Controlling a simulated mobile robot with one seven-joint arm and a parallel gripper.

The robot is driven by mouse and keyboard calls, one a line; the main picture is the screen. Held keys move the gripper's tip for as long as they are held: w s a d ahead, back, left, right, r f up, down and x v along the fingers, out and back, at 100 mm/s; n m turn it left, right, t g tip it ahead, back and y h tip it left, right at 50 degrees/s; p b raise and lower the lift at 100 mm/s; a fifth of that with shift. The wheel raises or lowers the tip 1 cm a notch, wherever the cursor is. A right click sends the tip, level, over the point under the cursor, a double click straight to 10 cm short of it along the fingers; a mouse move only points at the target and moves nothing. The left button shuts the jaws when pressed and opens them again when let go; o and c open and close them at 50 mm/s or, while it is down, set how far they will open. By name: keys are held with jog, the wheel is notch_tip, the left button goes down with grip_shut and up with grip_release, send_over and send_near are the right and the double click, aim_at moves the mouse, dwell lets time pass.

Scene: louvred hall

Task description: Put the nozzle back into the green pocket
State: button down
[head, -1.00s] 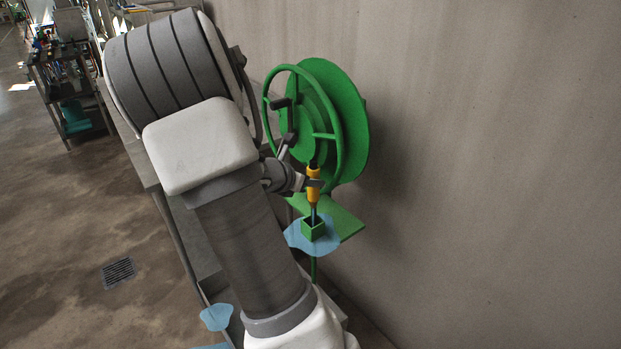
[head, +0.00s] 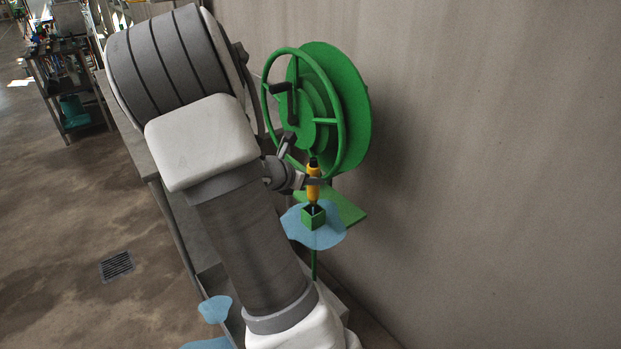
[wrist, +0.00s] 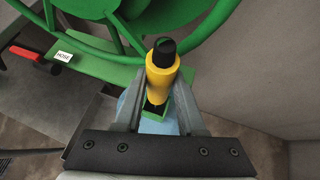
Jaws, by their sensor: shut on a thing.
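The nozzle (head: 313,190) is yellow with a black top and a thin dark lower end. My gripper (head: 315,181) is shut on its yellow body and holds it roughly upright. The green pocket (head: 313,220) is a small square open-topped box directly below. The nozzle's thin lower end goes into the pocket's opening, and the yellow body stays above the rim. In the wrist view the nozzle (wrist: 161,75) stands between the two fingers (wrist: 158,95). Part of the green pocket (wrist: 184,110) shows behind it, and the fingers and nozzle hide the rest.
A green hose reel (head: 335,110) with a hand wheel and dark crank stands just behind the nozzle. A green plate (head: 343,205) adjoins the pocket. A bare wall (head: 480,150) rises at the right. A "HOSE" label (wrist: 64,56) and red handle (wrist: 25,53) show at left.

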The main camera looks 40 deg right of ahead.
aim_at(310, 196)
jog(key=shift+r, duration=0.25)
jog(key=shift+f, duration=0.15)
jog(key=shift+f+b, duration=3.05)
jog(key=shift+f, duration=0.05)
jog(key=shift+r, duration=0.1)
jog(key=shift+c, duration=2.1)
grip_release()
